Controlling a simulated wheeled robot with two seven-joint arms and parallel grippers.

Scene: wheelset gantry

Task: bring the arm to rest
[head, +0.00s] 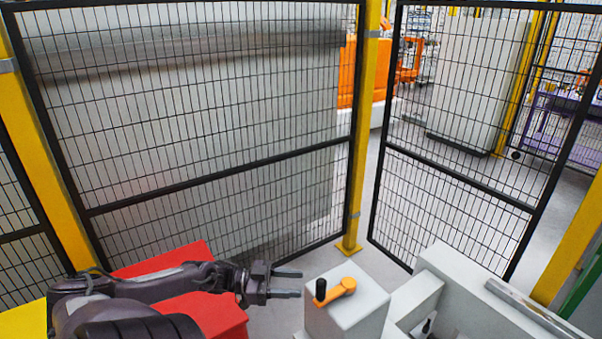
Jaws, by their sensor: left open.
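My left arm (150,290) comes in from the lower left and reaches to the right, held low. My left gripper (287,281) is open and empty, its two fingers apart and pointing right. It is just left of a white box-shaped pedestal (345,312) with an orange crank (342,288) and a black knob (321,289) on top. A small gap shows between the fingertips and the pedestal in this view. My right gripper is not in view.
A red block (190,258) lies behind and under my left arm. Black mesh fence panels (210,177) on yellow posts (362,120) stand ahead. A white machine body (450,290) stands at the lower right. Grey floor shows between fence and pedestal.

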